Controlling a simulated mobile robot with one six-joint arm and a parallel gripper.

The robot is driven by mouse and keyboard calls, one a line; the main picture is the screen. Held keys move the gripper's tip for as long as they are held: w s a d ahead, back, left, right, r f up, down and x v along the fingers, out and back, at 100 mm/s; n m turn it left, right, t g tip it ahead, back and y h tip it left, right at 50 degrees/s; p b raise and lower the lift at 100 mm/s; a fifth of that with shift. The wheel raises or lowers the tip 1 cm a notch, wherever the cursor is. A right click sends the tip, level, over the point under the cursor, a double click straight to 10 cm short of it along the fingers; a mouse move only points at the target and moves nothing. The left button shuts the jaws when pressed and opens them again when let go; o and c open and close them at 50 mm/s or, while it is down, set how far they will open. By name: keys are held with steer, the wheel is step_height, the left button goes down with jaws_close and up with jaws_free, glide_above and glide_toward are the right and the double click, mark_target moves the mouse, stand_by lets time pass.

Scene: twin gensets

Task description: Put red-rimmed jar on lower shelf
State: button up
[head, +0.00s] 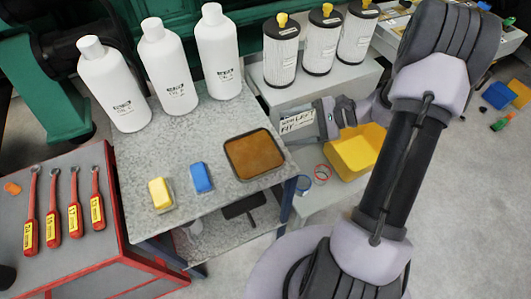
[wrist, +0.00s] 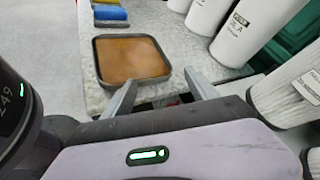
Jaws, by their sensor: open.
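The lower shelf (head: 225,240) is under the grey table, partly hidden by the tabletop. My gripper (head: 300,122) is above the table's right edge, higher than the jars. In the wrist view my gripper (wrist: 160,83) is open, with nothing between its fingers; a brown tray lies beyond. The jars are not seen there.
The tabletop (head: 215,125) holds the brown tray (head: 253,154), a yellow block (head: 160,194), a blue block (head: 202,178) and white bottles (head: 169,70). The yellow bin (head: 355,150) and filter canisters (head: 319,40) stand right. A dark object (head: 244,205) is on the lower shelf.

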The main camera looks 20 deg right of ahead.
steer(key=s+a+r+n+g+h, duration=0.4)
steer(key=s+a+r+n, duration=0.15)
steer(key=a+r, duration=0.5)
steer(key=s+a+r+n+t+h, duration=0.4)
steer(key=s+r+n, duration=0.3)
steer(key=s, duration=0.5)
steer(key=shift+a+r+h, duration=0.2)
steer(key=shift+r+h, duration=0.6)
steer(key=shift+r, duration=0.05)
steer(key=shift+s+n, duration=0.1)
steer(key=shift+n, duration=0.15)
